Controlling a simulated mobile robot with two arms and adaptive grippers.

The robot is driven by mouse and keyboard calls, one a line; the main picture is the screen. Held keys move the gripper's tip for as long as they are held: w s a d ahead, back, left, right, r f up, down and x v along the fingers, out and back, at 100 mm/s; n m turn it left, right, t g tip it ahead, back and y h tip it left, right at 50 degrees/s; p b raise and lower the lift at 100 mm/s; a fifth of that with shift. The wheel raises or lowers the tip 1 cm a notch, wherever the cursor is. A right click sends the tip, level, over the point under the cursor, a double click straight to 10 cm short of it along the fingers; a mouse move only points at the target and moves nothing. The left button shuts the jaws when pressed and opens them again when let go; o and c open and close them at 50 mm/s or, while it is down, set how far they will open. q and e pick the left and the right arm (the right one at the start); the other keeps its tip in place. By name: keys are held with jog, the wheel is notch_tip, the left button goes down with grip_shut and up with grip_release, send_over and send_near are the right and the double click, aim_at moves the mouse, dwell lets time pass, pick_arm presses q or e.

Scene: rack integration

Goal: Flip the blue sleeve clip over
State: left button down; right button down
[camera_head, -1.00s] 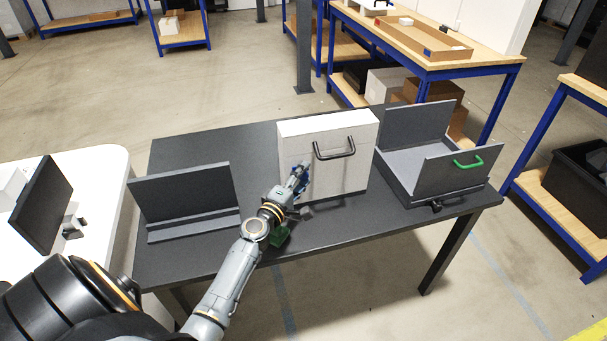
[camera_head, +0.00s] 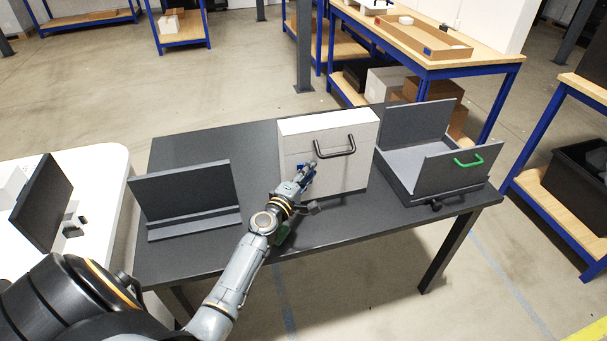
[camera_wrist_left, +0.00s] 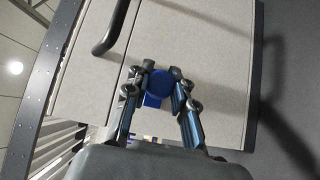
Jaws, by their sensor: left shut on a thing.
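My left gripper (camera_head: 306,168) is in front of the lower part of the light grey box (camera_head: 352,178) on the table. In the left wrist view its fingers (camera_wrist_left: 160,82) are shut on the blue sleeve clip (camera_wrist_left: 158,86), which has a rounded blue face and a small square part below. The box's front panel lies just behind the clip; I cannot tell if they touch. In the head view the clip is mostly hidden by the fingers. My right gripper is in no view.
The box has a black handle (camera_head: 335,151). A grey open tray with a green handle (camera_head: 468,161) stands to its right, a grey angled stand (camera_head: 185,195) to its left.

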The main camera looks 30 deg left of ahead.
pick_arm(q)
jog(key=shift+w+d, duration=0.85)
jog(key=shift+w, duration=0.1)
jog(key=c, duration=1.1)
grip_release()
jog(key=shift+s, duration=0.4)
jog(key=s+d, duration=0.1)
jog(key=s, duration=1)
